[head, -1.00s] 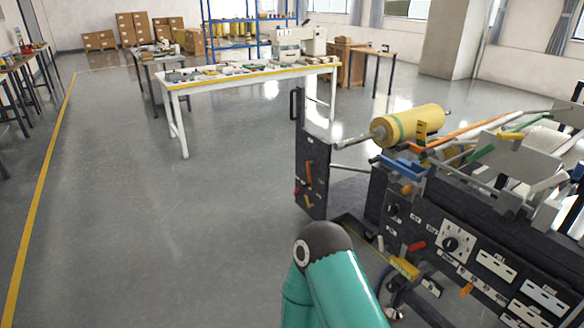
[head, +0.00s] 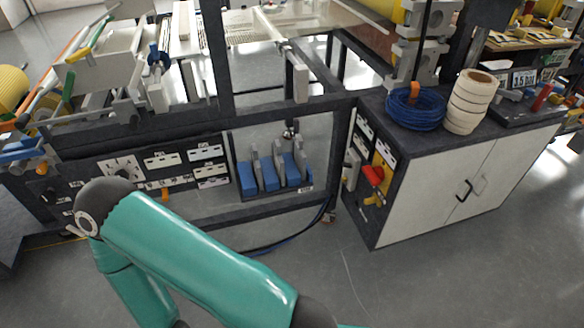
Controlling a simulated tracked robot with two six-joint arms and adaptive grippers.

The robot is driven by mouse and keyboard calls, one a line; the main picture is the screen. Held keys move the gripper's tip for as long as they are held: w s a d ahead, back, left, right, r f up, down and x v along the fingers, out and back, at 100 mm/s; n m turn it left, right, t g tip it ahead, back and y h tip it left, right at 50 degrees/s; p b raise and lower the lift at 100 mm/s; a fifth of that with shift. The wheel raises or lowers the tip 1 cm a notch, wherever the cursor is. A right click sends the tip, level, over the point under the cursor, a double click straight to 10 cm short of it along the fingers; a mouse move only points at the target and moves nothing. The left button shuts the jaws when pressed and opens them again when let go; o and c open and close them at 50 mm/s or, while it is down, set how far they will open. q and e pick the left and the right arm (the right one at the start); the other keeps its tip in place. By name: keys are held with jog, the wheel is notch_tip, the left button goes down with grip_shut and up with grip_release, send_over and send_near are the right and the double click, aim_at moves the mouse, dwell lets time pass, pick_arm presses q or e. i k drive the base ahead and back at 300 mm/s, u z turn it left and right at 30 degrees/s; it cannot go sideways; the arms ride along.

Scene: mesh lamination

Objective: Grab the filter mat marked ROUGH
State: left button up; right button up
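I cannot make out a filter mat marked ROUGH anywhere in this view. A bent teal link of one of my arms crosses the lower left, but its gripper is outside the picture. Neither of my grippers shows.
A dark-framed machine (head: 290,107) with a control panel fills the left and middle. A white-doored cabinet (head: 440,190) stands at the right. On it are a blue cable coil (head: 416,108) and a stack of cream rolls (head: 470,102). The grey floor in front is clear except for cables.

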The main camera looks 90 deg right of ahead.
aim_at(279, 163)
jog(key=z, duration=0.05)
jog(key=i, duration=0.25)
jog(key=z, duration=2.15)
jog(key=k, duration=0.45)
jog(key=z, duration=0.5)
jog(key=i, duration=1.4)
jog(key=u, duration=0.35)
